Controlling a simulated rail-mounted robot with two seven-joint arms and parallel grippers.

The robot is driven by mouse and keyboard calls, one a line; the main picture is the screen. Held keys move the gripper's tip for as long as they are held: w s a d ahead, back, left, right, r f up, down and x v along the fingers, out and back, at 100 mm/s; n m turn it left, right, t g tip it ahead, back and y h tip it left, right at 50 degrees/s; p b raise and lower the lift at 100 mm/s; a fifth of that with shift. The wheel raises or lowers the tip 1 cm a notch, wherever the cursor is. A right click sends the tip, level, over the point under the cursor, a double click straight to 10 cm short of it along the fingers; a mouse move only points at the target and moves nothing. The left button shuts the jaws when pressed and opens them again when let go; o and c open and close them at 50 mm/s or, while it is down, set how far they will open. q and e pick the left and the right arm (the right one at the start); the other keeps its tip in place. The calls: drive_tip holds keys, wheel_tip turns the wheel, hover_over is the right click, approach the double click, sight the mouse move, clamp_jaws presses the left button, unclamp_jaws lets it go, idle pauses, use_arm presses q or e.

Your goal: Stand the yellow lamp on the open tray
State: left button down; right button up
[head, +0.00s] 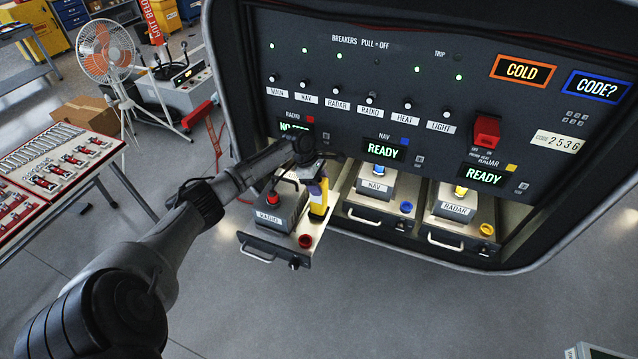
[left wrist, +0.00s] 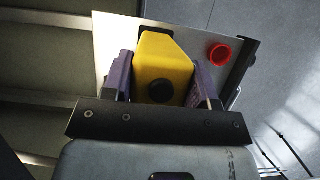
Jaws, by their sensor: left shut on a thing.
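The yellow lamp (head: 319,203) is upright at the right side of the pulled-out RADIO tray (head: 279,256). My left gripper (head: 314,186) is shut on the lamp from above. In the left wrist view the lamp (left wrist: 165,62) sits between the two purple-grey fingers, with the pale tray (left wrist: 113,38) behind it. The lamp's base is close to the tray floor; I cannot tell whether it touches. A grey RADIO box (head: 275,209) with a red knob stands on the tray left of the lamp. My right gripper is out of view.
A red round cap (head: 305,241) sits at the tray's front right. The NAV tray (head: 370,213) and RADAR tray (head: 455,237) are to the right, under the breaker panel (head: 360,75). A tool table (head: 55,170) and fan (head: 106,52) stand left. The floor in front is clear.

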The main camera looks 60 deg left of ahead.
use_arm(q)
drive_tip(key=shift+c, duration=2.1)
unclamp_jaws()
drive_tip(key=shift+f, duration=0.1)
drive_tip(key=v, duration=1.2)
drive_tip(key=shift+b, duration=0.45)
